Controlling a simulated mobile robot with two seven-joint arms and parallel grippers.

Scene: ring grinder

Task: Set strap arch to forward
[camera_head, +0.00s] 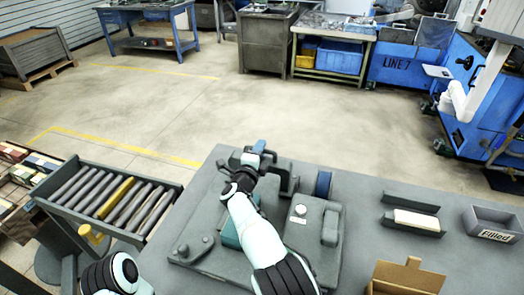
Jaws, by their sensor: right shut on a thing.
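The grinder (318,250) is a grey machine on the grey table in front of me. Its strap arch (284,176) appears to be the dark grey frame rising at the machine's far side, with blue-teal parts by its top. My right gripper (242,178) reaches over the machine from the bottom and is shut at the arch's left side. The fingertips and the exact contact are small, dark and partly hidden by my own wrist. My left arm shows only at the bottom left edge; its gripper is out of view.
A blue disc (323,184) stands right of the arch. A roller rack (62,188) is left of the table. On the table's right are a holder with a white block (417,220), a grey "Filled" bin (497,223) and an open cardboard box (408,277).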

